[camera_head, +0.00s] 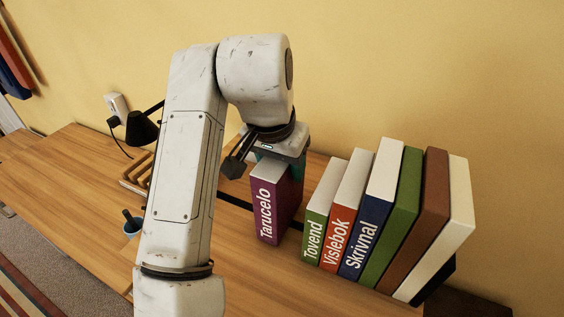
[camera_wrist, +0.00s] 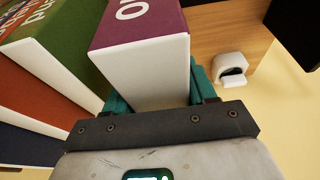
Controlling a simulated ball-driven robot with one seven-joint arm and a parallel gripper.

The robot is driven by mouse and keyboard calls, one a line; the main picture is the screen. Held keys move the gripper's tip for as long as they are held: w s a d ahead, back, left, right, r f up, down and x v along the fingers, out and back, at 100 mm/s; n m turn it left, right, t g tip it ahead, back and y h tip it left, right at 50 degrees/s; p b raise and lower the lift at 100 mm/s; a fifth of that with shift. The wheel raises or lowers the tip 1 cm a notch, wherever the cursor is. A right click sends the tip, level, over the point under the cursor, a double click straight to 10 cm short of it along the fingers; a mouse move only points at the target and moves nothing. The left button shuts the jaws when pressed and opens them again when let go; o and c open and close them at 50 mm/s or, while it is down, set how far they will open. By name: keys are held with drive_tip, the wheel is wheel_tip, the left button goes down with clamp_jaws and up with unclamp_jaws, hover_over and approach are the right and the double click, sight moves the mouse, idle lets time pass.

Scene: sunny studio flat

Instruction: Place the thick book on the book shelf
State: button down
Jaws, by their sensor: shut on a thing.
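A thick purple book titled Tarucelo (camera_head: 268,212) stands upright, spine toward me, left of a row of books. My gripper (camera_head: 277,165) is above it, shut on its top end. In the wrist view, the purple book (camera_wrist: 140,28) with its white page block sits between the teal fingers of my gripper (camera_wrist: 158,92). The row holds a green Tovend book (camera_head: 314,238), an orange Vislebok book (camera_head: 340,235), a blue Skrivnal book (camera_head: 362,235) and others leaning right. A gap separates the purple book from Tovend. I cannot tell whether its bottom touches the surface below.
A black piece (camera_head: 435,282) is at the row's right end. The yellow wall (camera_head: 400,70) is close behind.

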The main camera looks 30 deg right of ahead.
drive_tip(key=shift+f, duration=0.35)
drive_tip(key=shift+c, duration=1.8)
unclamp_jaws()
drive_tip(key=shift+f, duration=0.15)
drive_tip(key=b+v, duration=0.1)
drive_tip(key=v, duration=1.1)
drive_tip(key=shift+b, duration=0.3)
